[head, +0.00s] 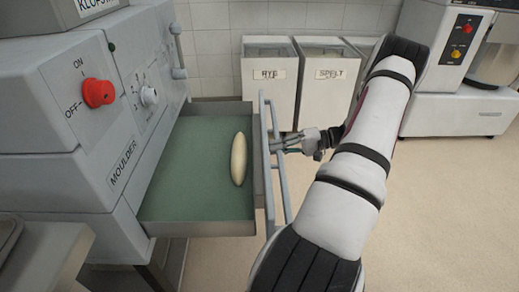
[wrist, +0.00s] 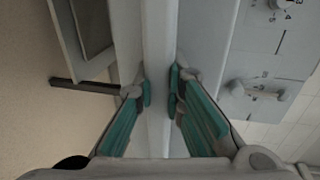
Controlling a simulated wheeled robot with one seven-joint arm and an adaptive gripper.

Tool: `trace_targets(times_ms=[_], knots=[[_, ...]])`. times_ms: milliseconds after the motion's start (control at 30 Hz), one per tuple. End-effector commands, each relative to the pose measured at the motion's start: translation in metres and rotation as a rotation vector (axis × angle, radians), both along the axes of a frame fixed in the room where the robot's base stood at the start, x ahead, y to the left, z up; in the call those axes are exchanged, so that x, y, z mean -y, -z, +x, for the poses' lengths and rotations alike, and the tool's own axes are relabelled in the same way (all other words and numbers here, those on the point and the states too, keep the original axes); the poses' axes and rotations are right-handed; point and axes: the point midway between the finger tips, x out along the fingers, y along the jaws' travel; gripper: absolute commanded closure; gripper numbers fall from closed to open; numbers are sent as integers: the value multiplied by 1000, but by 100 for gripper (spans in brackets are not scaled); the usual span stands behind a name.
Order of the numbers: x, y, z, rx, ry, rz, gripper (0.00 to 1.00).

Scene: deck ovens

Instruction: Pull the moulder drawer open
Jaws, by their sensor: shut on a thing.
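The moulder drawer (head: 190,228) stands out from the grey moulder (head: 120,178) in the head view, with its green floor showing. A pale, long dough piece (head: 239,159) lies in it near the front. The drawer's bar handle (head: 272,170) runs along its front face. My gripper (head: 280,144) reaches the handle from the right. In the wrist view my gripper (wrist: 160,88) has its two teal-padded fingers shut on the pale handle bar (wrist: 158,40), one on each side.
A red knob (head: 98,92) and a smaller dial sit on the moulder's face. Bins marked RYE (head: 268,85) and SPELT (head: 328,85) stand against the tiled wall. A machine (head: 450,70) stands at the far right. The floor (head: 440,210) to the right of my arm is clear.

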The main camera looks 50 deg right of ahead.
Motion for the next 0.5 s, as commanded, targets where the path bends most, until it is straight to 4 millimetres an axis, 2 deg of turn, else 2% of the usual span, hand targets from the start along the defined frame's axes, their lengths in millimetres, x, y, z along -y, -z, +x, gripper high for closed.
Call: trace_targets(times_ms=[200,500], knots=[[26,2,-32,-1,4,-2,100],[46,2,-59,-2,2,-2,100]])
